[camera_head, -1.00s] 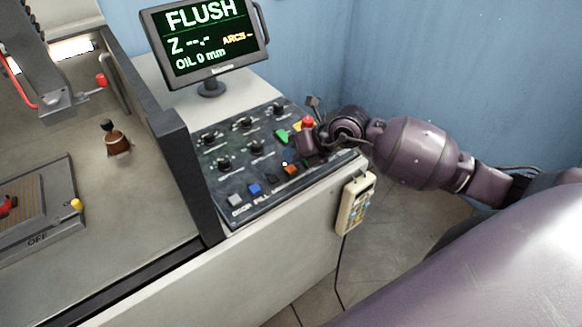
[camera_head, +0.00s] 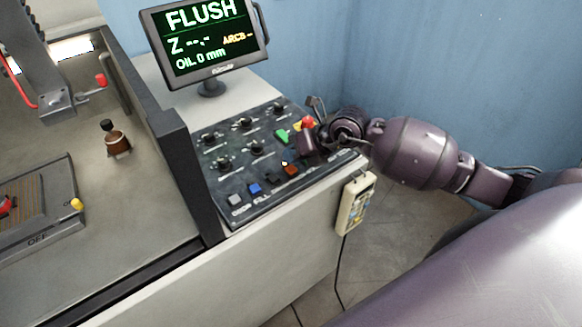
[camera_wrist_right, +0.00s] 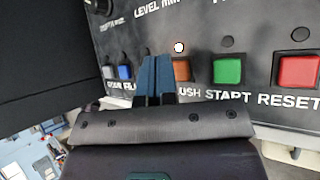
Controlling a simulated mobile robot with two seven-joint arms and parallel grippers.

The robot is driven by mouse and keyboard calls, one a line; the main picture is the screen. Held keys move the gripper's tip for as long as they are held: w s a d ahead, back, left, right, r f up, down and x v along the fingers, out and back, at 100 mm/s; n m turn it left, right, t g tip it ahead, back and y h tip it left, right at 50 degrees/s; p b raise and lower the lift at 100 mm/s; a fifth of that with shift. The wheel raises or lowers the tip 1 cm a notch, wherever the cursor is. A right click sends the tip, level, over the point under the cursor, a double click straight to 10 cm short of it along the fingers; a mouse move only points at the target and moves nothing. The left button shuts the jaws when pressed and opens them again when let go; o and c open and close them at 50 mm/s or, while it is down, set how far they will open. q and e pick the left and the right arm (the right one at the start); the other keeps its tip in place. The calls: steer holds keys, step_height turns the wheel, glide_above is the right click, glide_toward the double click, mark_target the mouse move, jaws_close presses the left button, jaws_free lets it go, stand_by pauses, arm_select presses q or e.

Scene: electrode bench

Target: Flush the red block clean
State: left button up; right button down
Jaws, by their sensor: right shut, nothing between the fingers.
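A small red piece (camera_head: 7,205), possibly the red block, sits on a grey plate marked OFF (camera_head: 50,215) at the far left edge of the head view, partly cut off. The monitor (camera_head: 205,40) reads FLUSH, with OIL 0 mm below. An orange button (camera_head: 291,170) is on the sloped control panel (camera_head: 225,185); it also shows in the right wrist view (camera_wrist_right: 182,71). My right gripper (camera_head: 306,146) is over the panel. In the wrist view its fingers (camera_wrist_right: 156,78) are together, empty, just left of the orange button, hiding part of its label. Contact cannot be told. My left gripper is out of view.
Green START (camera_wrist_right: 227,70) and red RESET (camera_wrist_right: 298,72) buttons lie right of the orange one in the wrist view; a blue button (camera_wrist_right: 125,72) lies left. A small lamp (camera_wrist_right: 179,47) is lit above the orange button. A handheld pendant (camera_head: 355,203) hangs at the bench edge.

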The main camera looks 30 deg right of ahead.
steer(key=shift+f, duration=0.15)
steer(key=shift+f, duration=0.25)
steer(key=shift+f, duration=0.3)
stand_by(0.6)
steer(key=shift+f, duration=0.15)
stand_by(0.4)
steer(key=shift+r, duration=0.35)
steer(key=shift+r+p, duration=0.5)
steer(key=shift+r, duration=0.05)
